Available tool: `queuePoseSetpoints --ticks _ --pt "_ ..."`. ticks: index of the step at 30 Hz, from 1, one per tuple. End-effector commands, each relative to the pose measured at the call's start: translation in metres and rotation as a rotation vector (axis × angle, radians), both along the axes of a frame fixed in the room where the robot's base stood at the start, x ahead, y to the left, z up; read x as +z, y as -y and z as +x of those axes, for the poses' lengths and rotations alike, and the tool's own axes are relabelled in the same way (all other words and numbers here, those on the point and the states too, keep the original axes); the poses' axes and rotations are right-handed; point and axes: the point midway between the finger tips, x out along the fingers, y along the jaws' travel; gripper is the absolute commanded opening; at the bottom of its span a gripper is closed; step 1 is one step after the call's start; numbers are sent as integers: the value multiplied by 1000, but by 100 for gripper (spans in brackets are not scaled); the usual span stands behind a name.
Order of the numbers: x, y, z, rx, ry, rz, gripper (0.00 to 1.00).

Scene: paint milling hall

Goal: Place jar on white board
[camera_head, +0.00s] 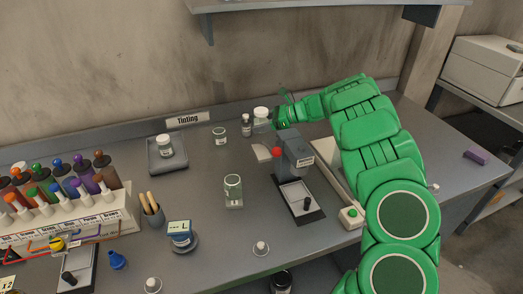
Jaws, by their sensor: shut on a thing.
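My green gripper (279,111) is at the back of the grey table, pointing left. It is shut on a clear jar with a white lid (261,116), which shows at its fingertips. The fingers are small in this view, and it is hard to tell whether the jar touches the table. A pale white board (327,151) lies flat to the right of the grey device, partly hidden behind my arm.
A grey device with a red knob (295,152) stands between the jar and the board. A small dark bottle (246,126) and a glass jar (219,136) are left of my gripper. An empty glass (233,190) stands mid-table. The colour rack (70,222) fills the left.

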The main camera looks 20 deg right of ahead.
Motion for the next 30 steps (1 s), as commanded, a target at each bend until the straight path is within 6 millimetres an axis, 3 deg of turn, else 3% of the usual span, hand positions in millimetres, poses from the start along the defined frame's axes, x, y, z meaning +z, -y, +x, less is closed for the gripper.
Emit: queuePoseSetpoints --ticks 12,30 --pt "-54 1 0 0 -1 4 32" --pt "-99 1 0 0 1 2 32"
